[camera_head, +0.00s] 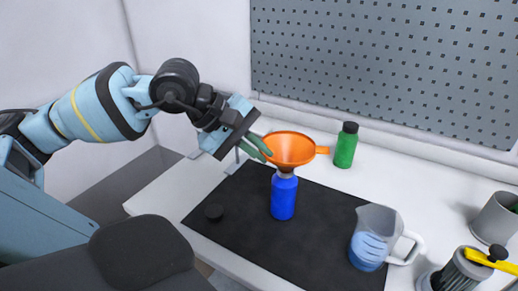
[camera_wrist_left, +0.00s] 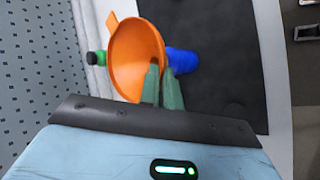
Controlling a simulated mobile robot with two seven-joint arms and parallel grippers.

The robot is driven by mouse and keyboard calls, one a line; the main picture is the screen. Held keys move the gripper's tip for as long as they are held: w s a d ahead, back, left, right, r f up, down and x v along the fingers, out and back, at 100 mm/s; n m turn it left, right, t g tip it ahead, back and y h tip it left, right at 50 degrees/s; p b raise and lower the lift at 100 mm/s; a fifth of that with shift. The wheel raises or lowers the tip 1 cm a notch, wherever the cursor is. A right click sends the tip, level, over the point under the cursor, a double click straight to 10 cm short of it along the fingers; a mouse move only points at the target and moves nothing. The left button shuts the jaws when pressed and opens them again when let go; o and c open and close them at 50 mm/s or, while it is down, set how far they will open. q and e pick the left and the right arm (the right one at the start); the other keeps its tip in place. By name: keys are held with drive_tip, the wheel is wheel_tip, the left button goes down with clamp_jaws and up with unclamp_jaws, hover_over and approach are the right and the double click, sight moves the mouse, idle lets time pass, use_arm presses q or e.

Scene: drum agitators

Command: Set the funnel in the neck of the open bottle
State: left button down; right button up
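The orange funnel (camera_head: 290,148) stands upright at the blue bottle (camera_head: 283,198), with its cone directly above the bottle's pale neck. Its spout is hidden, so how deep it sits in the neck cannot be told. My left gripper (camera_head: 262,149) is at the funnel's left rim, its green fingers close together. In the left wrist view, the fingers (camera_wrist_left: 160,78) lie on either side of the funnel's wall (camera_wrist_left: 128,58), one inside the cone and one outside. The blue bottle (camera_wrist_left: 183,62) shows behind them. My right gripper is not in view.
A black mat (camera_head: 262,240) lies under the bottle, with a black cap (camera_head: 214,212) on it. A green bottle (camera_head: 346,146) stands behind right. A jug of blue liquid (camera_head: 374,238) stands front right, near a grey cup (camera_head: 494,220) and a ribbed container (camera_head: 462,272).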

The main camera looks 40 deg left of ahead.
use_arm(q)
drive_tip(key=shift+f, duration=0.25)
idle(0.4)
drive_tip(key=c, duration=1.2)
unclamp_jaws()
